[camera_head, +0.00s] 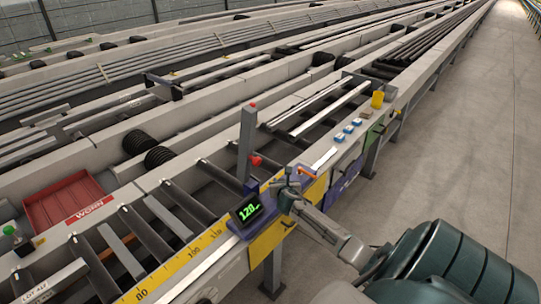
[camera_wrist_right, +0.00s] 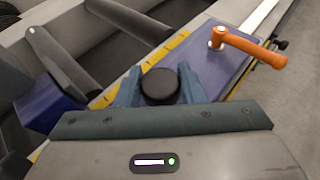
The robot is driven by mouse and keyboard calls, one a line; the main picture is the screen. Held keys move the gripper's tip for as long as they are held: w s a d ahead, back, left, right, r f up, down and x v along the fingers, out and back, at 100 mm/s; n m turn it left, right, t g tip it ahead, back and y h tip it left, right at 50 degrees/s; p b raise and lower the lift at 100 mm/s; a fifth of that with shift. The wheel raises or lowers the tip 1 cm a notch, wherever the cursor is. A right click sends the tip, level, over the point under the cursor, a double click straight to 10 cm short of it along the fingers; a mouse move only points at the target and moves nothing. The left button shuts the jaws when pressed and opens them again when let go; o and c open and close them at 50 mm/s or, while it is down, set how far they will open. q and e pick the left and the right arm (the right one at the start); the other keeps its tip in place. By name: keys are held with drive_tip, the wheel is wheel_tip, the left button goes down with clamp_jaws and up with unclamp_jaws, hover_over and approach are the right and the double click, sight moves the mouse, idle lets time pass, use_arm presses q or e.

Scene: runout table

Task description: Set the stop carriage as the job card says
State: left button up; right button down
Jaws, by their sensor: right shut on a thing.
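The stop carriage (camera_head: 234,221) is a purple-blue block on the rail at the table's front edge, with a grey upright post (camera_head: 246,145). Its display shows green digits (camera_head: 249,212), seemingly 128 with a smaller mark after. A yellow scale (camera_head: 185,256) runs along the edge. An orange lever (camera_head: 307,171) sits on the carriage plate; in the right wrist view the lever (camera_wrist_right: 250,46) points right. My right gripper (camera_head: 287,184) is at the carriage, its fingers (camera_wrist_right: 160,88) shut around a round black knob (camera_wrist_right: 160,84). I see no readable job card. My left gripper is out of view.
A red tray (camera_head: 40,216) marked WORN lies at left. Dark rollers (camera_head: 180,205) cross the table. Several blue blocks (camera_head: 348,128) and a yellow cup (camera_head: 377,99) stand farther along the edge. The grey floor (camera_head: 470,150) at right is clear.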

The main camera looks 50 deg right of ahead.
drive_tip(key=shift+d, duration=1.15)
drive_tip(key=c, duration=0.9)
unclamp_jaws()
drive_tip(key=shift+c, duration=0.2)
drive_tip(key=shift+a, duration=0.1)
drive_tip(key=b+v, duration=0.1)
drive_tip(key=v, duration=0.9)
drive_tip(key=shift+s+a, duration=0.2)
drive_tip(key=shift+s, duration=0.05)
drive_tip(key=shift+r, duration=0.1)
